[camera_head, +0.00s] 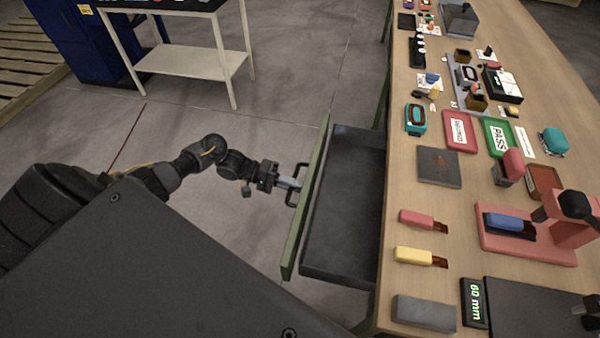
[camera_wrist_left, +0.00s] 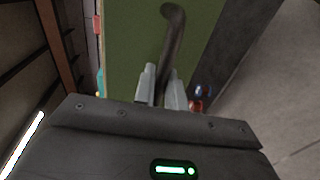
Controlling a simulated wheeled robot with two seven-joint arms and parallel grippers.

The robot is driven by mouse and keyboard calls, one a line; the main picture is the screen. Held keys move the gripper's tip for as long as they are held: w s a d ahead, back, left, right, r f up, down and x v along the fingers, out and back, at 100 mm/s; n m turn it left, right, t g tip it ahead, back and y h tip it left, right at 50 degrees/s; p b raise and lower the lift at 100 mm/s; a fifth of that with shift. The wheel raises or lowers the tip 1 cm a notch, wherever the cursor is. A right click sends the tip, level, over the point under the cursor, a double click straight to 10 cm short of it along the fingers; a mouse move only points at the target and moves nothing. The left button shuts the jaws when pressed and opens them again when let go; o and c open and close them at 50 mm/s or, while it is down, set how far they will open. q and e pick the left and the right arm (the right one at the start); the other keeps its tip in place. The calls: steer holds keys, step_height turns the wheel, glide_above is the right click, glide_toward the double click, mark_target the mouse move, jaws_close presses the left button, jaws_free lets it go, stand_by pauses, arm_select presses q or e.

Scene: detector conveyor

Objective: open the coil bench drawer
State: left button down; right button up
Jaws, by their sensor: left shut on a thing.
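The coil bench drawer (camera_head: 345,215) stands pulled out from the left side of the wooden bench, with its dark inside showing and looking empty. Its green front panel (camera_head: 305,205) faces my left arm. My left gripper (camera_head: 290,184) is shut on the dark drawer handle (camera_head: 297,190) at about the middle of the panel. In the left wrist view, the two light fingers (camera_wrist_left: 161,90) sit on either side of the handle bar (camera_wrist_left: 173,40), against the green panel (camera_wrist_left: 125,45). The right gripper is not clearly seen in either view.
The bench top (camera_head: 400,150) carries a red tray (camera_head: 460,131), a green tray (camera_head: 500,138), a grey plate (camera_head: 439,168) and a red press (camera_head: 570,235). A white cart (camera_head: 185,62) and blue cabinet (camera_head: 85,40) stand at the back left. The floor left of the drawer is clear.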

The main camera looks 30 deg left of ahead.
arm_select(q)
steer(key=shift+w+a, duration=0.1)
steer(key=shift+a, duration=0.1)
steer(key=c, duration=1.6)
jaws_free()
steer(key=shift+o, duration=0.3)
arm_select(e)
steer(key=shift+w, duration=0.1)
arm_select(q)
steer(key=shift+a, duration=0.1)
